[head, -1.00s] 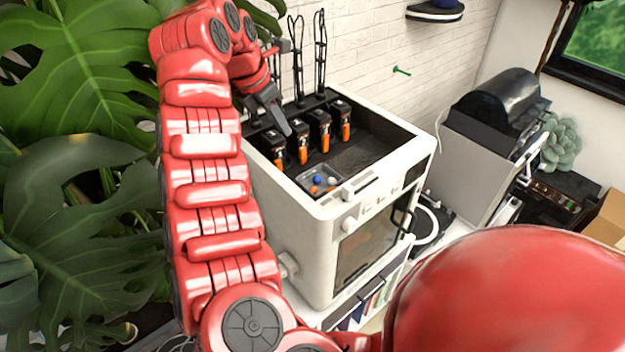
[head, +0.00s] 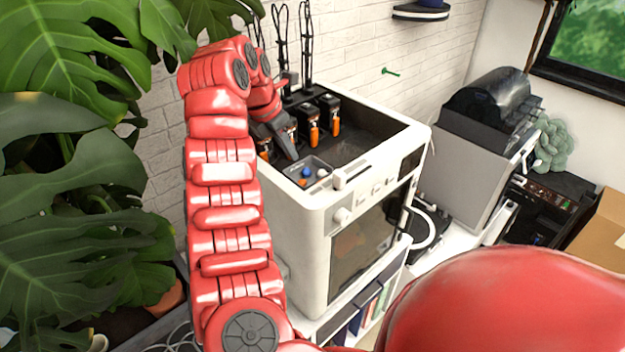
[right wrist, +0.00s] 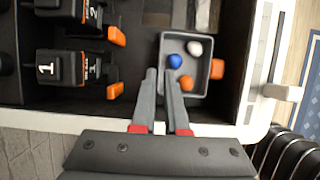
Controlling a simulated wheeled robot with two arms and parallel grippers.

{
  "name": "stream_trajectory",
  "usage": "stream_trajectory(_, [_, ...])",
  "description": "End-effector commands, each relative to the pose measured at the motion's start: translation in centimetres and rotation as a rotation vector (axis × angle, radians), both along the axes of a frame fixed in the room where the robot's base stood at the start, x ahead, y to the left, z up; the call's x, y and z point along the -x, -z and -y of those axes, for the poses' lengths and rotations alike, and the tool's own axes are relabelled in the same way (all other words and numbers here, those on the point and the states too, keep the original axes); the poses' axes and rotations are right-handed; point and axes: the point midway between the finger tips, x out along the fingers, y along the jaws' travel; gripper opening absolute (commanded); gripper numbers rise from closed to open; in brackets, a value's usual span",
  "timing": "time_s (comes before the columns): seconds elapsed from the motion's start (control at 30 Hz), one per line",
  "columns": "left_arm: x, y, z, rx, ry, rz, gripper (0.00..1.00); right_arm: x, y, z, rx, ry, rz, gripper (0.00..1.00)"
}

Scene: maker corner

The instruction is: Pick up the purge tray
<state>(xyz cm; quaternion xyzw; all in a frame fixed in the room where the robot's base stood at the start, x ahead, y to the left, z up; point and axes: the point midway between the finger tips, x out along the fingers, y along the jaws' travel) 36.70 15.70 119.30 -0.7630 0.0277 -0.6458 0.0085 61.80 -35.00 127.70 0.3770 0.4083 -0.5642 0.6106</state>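The purge tray is a small grey square tray holding a blue, a white and an orange blob. It sits in the front corner of the white machine's open top, in the head view (head: 322,164) and the right wrist view (right wrist: 204,88). My right gripper (right wrist: 160,72) points at the tray, its two grey fingers slightly apart with a narrow gap. In the right wrist view the fingertips overlap the tray's left wall, one on each side of it; contact is unclear. In the head view the right gripper (head: 291,155) is just behind the tray. My left gripper is not in view.
The white machine (head: 312,235) has black tool heads with orange tabs (head: 314,132) beside the gripper. Its raised rim surrounds the tray corner. An orange piece (right wrist: 217,69) touches the tray's right side. A large plant (head: 70,190) stands left. The dark bay (head: 372,132) is free at right.

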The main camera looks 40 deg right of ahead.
Motion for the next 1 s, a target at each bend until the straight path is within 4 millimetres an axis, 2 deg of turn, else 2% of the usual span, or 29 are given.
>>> stream_trajectory(0.4, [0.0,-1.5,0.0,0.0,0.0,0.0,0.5,0.0,4.2,1.7,-0.001,0.001,-0.004,0.11])
stream_trajectory(0.67, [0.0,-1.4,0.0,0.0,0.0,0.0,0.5,-0.1,4.4,1.8,0.0,0.001,0.0,0.11])
stream_trajectory(0.73, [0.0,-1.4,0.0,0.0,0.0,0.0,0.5,-0.1,4.4,1.8,0.0,0.001,0.001,0.0])
stream_trajectory(1.0, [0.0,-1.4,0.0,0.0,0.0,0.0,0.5,-0.1,4.4,1.8,0.0,0.001,0.001,0.0])
